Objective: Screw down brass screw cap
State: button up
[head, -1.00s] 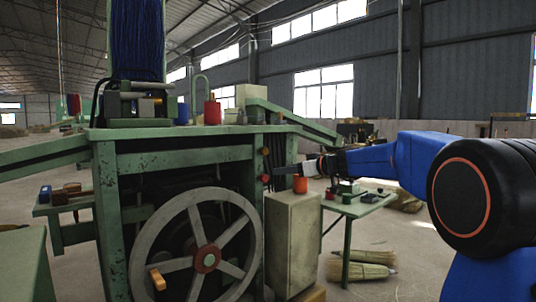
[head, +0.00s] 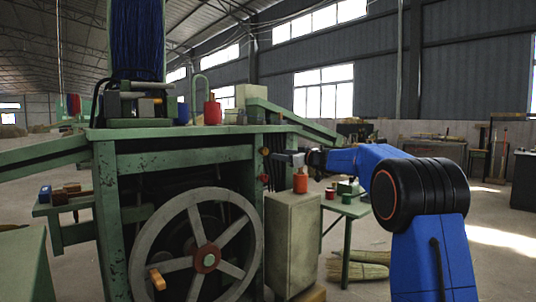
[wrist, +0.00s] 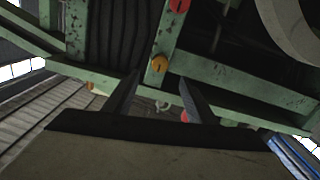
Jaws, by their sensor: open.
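The brass screw cap (head: 265,151) is a small yellow-orange knob on the green upright post of the machine, above a red knob (head: 265,177). In the wrist view the brass cap (wrist: 159,63) shows beyond and between my two dark fingertips, and the red knob (wrist: 180,5) is at the top edge. My gripper (head: 277,157) is open, with its fingers pointing left at the post, just right of the cap. In the wrist view my gripper (wrist: 159,77) has a clear gap between its fingers. I cannot tell whether the fingers touch the cap.
An orange bottle (head: 300,181) stands on a pale cabinet (head: 291,245) just below my gripper. A large spoked handwheel (head: 205,256) is at the machine's front left. A green side table (head: 345,208) and straw brooms (head: 358,271) are behind the cabinet.

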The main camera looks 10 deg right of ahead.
aim_at(266, 152)
jog(key=x, duration=1)
jog(key=shift+w+a, duration=0.1)
jog(key=shift+w, duration=0.05)
jog(key=shift+c, duration=0.2)
jog(key=c, duration=1)
